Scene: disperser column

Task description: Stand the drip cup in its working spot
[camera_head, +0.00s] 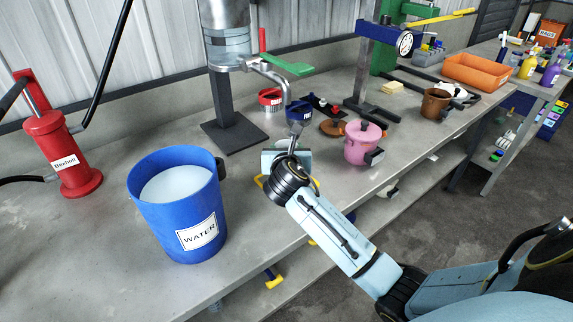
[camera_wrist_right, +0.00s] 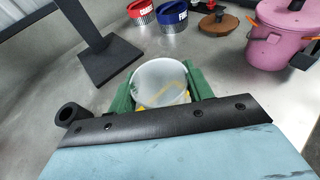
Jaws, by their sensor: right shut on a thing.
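The drip cup (camera_wrist_right: 160,82), a pale whitish cup with an open round mouth, sits between the two green fingers of my right gripper (camera_wrist_right: 162,96) in the right wrist view. The gripper is shut on it. In the head view my right gripper (camera_head: 284,165) is over the bench's front part, and its own wrist hides most of the cup. The disperser column (camera_head: 225,45) stands behind it to the left, with a bent spout, a green lever and a dark square base plate (camera_head: 236,134). The base plate (camera_wrist_right: 108,62) looks bare. My left gripper is not in view.
A blue water bucket (camera_head: 160,215) stands left of my right gripper. A pink lidded pot (camera_head: 362,146) stands to its right. Red (camera_head: 270,100) and blue (camera_head: 298,111) tins stand behind it. A red pump (camera_head: 65,155) is far left. Bench between bucket and base plate is clear.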

